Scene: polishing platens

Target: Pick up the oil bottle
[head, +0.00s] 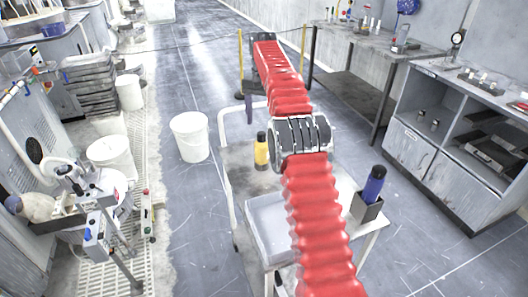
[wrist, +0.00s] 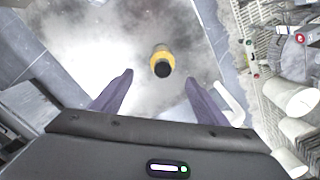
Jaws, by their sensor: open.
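A yellow bottle with a black cap (head: 261,155) stands upright on the grey top of a cart (head: 237,178), left of my red-sleeved arm. I cannot read a label to confirm it is the oil bottle. In the wrist view the yellow bottle (wrist: 161,52) is seen from above, in line with the gap between the fingers. My gripper (wrist: 160,77) is open and empty, its two purple fingers spread either side of the bottle's line and apart from it. In the head view my arm hides part of the cart top.
A blue bottle (head: 375,183) stands in a dark holder (head: 366,208) at the cart's right. A pale shallow tray (head: 262,232) sits on the cart's near side. White buckets (head: 190,137) stand on the floor leftward; a bench (head: 465,120) stands right.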

